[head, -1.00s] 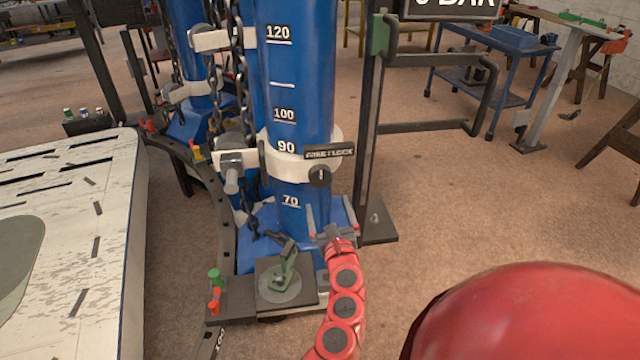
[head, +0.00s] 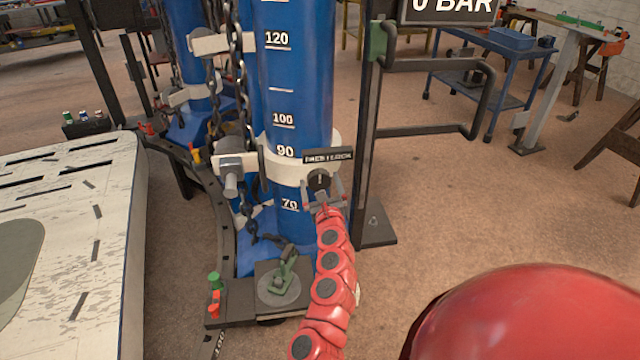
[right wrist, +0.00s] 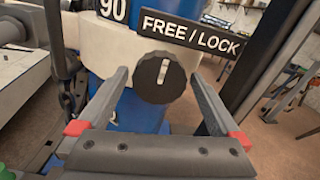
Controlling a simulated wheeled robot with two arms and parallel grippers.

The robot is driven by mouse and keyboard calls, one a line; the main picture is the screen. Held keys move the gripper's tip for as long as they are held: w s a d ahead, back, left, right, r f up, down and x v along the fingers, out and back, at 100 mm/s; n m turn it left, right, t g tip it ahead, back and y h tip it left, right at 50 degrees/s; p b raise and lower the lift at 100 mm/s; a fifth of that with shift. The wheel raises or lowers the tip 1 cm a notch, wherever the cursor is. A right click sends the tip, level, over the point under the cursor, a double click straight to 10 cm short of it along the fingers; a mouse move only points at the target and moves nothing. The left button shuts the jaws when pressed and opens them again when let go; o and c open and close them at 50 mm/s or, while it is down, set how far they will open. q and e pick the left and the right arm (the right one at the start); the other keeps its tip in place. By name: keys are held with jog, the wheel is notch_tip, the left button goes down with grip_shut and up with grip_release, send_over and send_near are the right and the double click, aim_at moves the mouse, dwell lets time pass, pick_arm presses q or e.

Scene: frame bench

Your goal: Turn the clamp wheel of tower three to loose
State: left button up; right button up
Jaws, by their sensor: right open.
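The clamp wheel is a dark round knob (head: 318,181) with a pale mark, on the white collar (head: 286,165) around the blue tower (head: 298,70). In the right wrist view the knob (right wrist: 160,77) sits under a black "FREE / LOCK" plate (right wrist: 190,35), its mark close to upright. My right gripper (head: 323,190) is open in front of the knob; in the wrist view its two fingers (right wrist: 158,92) stand to either side of it. I cannot tell whether they touch it. My left gripper is not in view.
A dark upright post (head: 370,140) with a bent black bar stands just right of the tower. Chains (head: 240,110) hang on its left. A green lever (head: 283,275) stands on the base plate below. A white slotted panel (head: 75,240) lies at left.

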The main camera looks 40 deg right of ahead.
jog(key=c, duration=1.2)
jog(key=shift+c, duration=0.2)
